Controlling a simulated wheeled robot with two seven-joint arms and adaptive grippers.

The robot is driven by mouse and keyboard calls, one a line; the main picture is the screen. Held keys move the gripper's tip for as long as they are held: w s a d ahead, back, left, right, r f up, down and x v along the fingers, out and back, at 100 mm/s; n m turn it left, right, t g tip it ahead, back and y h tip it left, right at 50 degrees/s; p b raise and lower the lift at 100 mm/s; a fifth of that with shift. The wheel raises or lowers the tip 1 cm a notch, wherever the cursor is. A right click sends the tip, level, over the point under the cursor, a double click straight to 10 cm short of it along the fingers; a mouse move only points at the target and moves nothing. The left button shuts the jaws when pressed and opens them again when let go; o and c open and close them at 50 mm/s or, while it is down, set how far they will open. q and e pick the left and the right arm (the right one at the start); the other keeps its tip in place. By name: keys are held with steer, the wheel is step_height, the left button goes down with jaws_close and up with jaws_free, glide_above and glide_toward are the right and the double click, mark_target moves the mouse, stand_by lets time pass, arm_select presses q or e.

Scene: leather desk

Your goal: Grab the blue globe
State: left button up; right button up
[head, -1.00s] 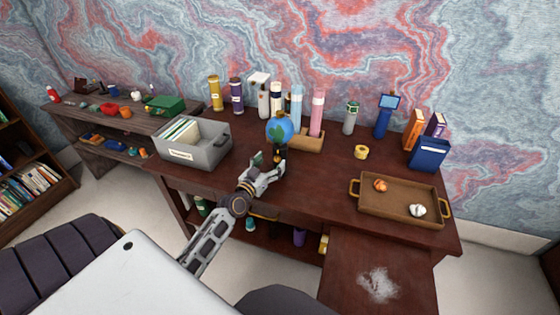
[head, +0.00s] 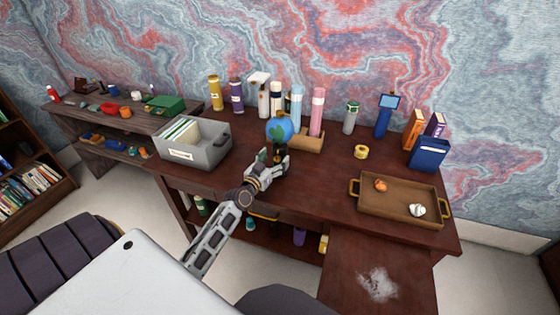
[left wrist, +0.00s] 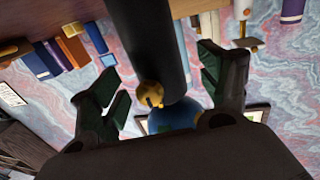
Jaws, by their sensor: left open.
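The blue globe (head: 280,129) has green patches and stands upright on the desk on a dark and gold stand. My left gripper (head: 272,162) is open just in front of the stand, below the ball, in the head view. In the left wrist view, the open fingers (left wrist: 158,85) lie on either side of a dark post and gold fitting, with the blue globe (left wrist: 174,117) partly hidden behind the fitting and the gripper body. I see no finger contact with it. My right gripper is not in view.
A grey file box (head: 208,152) stands left of the globe. A wooden holder (head: 308,141) and several bottles are close behind and right. A brown tray (head: 376,213) and yellow tape roll (head: 361,152) lie right. The desk in front right of the globe is clear.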

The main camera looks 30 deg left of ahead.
arm_select(q)
steer(key=shift+w+f, duration=0.1)
steer(key=shift+w, duration=2)
steer(key=c, duration=1.4)
